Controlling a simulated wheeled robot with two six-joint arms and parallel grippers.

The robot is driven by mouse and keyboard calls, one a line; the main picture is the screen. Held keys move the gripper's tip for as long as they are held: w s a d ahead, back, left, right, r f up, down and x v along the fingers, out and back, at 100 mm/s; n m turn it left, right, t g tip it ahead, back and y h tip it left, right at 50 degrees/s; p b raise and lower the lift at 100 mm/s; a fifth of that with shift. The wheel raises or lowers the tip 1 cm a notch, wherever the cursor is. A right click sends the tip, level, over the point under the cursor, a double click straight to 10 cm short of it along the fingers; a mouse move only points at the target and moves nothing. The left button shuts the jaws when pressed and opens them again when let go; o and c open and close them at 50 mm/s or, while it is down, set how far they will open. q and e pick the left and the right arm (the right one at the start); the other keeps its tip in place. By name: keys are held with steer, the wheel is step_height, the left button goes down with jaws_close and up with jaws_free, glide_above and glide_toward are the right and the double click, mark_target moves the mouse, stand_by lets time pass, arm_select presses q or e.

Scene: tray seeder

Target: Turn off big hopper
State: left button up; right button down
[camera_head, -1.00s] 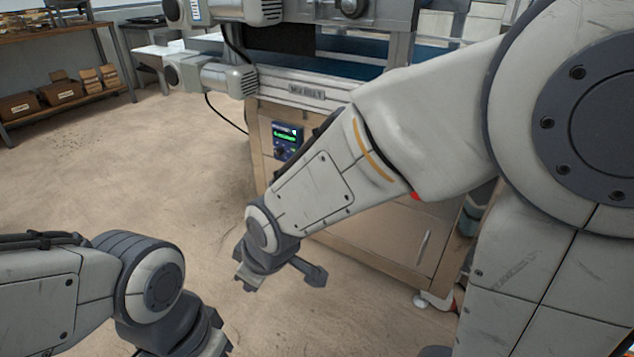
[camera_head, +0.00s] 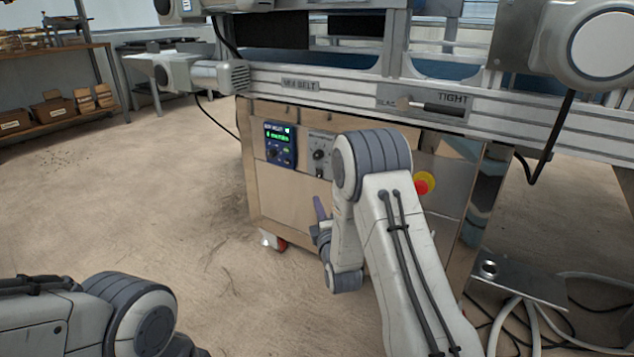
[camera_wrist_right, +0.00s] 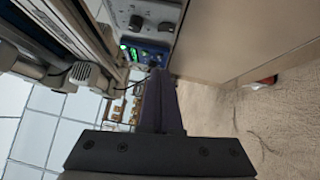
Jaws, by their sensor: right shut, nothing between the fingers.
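A blue control panel (camera_head: 280,144) with a green lit display and a knob is on the front of the steel cabinet. A grey panel (camera_head: 320,142) with a dark knob sits just right of it, partly hidden by my right arm. No label naming the big hopper is legible. My right gripper (camera_head: 319,208) is shut and empty, below and in front of these panels, apart from them. In the right wrist view its fingers (camera_wrist_right: 160,98) point toward the blue panel (camera_wrist_right: 146,53), with the grey panel (camera_wrist_right: 143,14) above. My left arm is at the lower left; its gripper is out of frame.
A red stop button (camera_head: 424,183) with a yellow surround is right of my right arm. The belt frame (camera_head: 330,95) overhangs the cabinet (camera_head: 262,200). A metal box (camera_head: 518,284) and hoses are at the lower right. The floor (camera_head: 150,200) on the left is clear.

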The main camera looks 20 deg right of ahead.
steer(key=shift+w, duration=0.1)
steer(key=b, duration=0.5)
glide_toward(319, 173)
steer(key=w+a, duration=0.4)
steer(key=d, duration=0.1)
steer(key=w+d+r+b, duration=0.1)
steer(key=w+d+b, duration=0.1)
steer(key=shift+w+d+r, duration=0.2)
steer(key=shift+r, duration=0.1)
